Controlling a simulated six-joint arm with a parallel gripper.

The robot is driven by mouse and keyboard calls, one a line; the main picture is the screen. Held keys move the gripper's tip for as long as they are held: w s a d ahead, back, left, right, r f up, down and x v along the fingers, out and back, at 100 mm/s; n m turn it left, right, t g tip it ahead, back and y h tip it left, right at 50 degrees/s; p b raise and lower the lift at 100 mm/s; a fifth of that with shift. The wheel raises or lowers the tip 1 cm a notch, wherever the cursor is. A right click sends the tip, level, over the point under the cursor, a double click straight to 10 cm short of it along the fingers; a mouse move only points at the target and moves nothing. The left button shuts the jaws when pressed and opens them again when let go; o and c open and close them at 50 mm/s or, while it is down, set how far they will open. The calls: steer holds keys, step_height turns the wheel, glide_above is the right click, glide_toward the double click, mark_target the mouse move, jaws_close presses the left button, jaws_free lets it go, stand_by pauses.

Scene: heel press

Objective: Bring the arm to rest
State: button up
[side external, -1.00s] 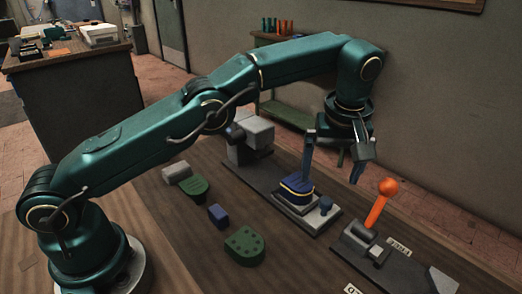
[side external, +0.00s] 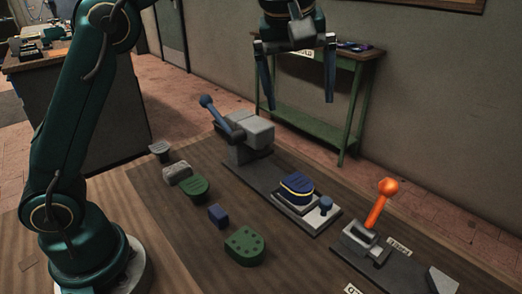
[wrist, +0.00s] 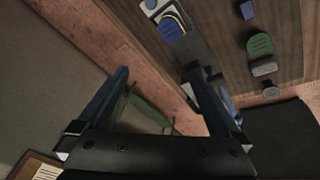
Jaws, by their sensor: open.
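My gripper (side external: 299,95) is open and empty, held high above the far side of the work table in the side external view. Its two fingers point down and are spread wide; they also show in the wrist view (wrist: 160,88). Below and in front of it, the press base (side external: 245,185) carries a grey block with a blue-handled lever (side external: 222,118). A blue heel piece with a yellow line (side external: 297,187) sits on the plate of that base, beside a blue knob (side external: 326,204). Nothing touches the fingers.
An orange-knobbed lever (side external: 381,203) stands on a second base at the right. Green heel pieces (side external: 244,246), a blue block (side external: 218,214) and grey pieces (side external: 177,174) lie on the table. A green side table (side external: 330,136) stands by the wall behind my gripper.

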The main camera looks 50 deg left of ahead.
steer(key=s+a+r+m+t, duration=0.2)
steer(key=s+a+m, duration=0.15)
steer(key=s, duration=0.85)
steer(key=s+f+m+h, duration=0.1)
steer(key=s+f+m, duration=0.4)
steer(key=f, duration=0.6)
steer(key=shift+s+a+m, duration=0.3)
steer(key=shift+s+m, duration=0.05)
steer(key=shift+s, duration=0.9)
